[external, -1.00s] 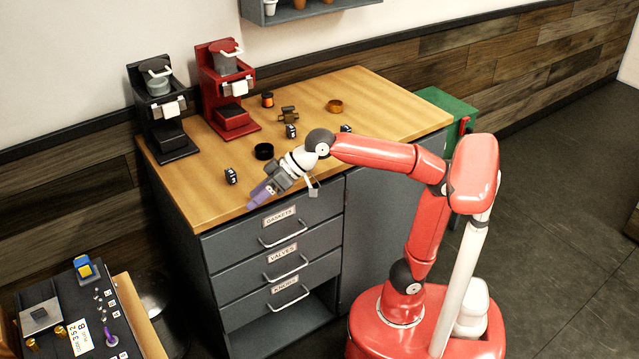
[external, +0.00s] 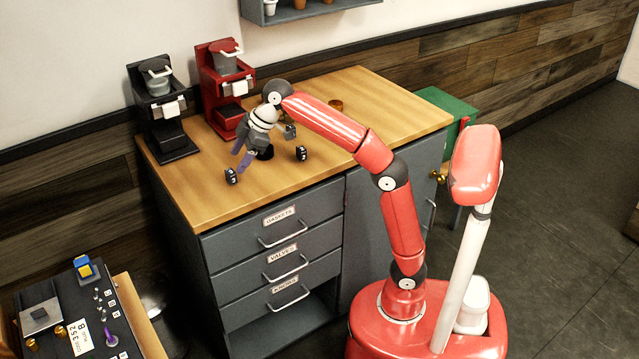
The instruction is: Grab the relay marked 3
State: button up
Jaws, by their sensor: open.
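Several small black relays with white marks are on the wooden counter; the marks are too small to read for certain. One relay (external: 231,176) stands near the counter's left front, and another relay (external: 301,153) stands further right. A third (external: 291,131) is partly hidden beside my wrist. My gripper (external: 240,161) points down over the counter, its purple fingers apart and empty. It is just above and to the right of the left front relay. I cannot tell whether a finger touches that relay.
A black ring (external: 265,153) lies just right of my gripper. A black brewer (external: 165,110) and a red brewer (external: 226,90) stand at the back. A brass ring (external: 336,105) is behind my arm. The counter's front left is clear.

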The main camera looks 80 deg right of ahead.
aim_at(232, 171)
jog(key=b+x, duration=0.1)
jog(key=x, duration=0.4)
jog(key=shift+f, duration=0.1)
jog(key=c, duration=1.2)
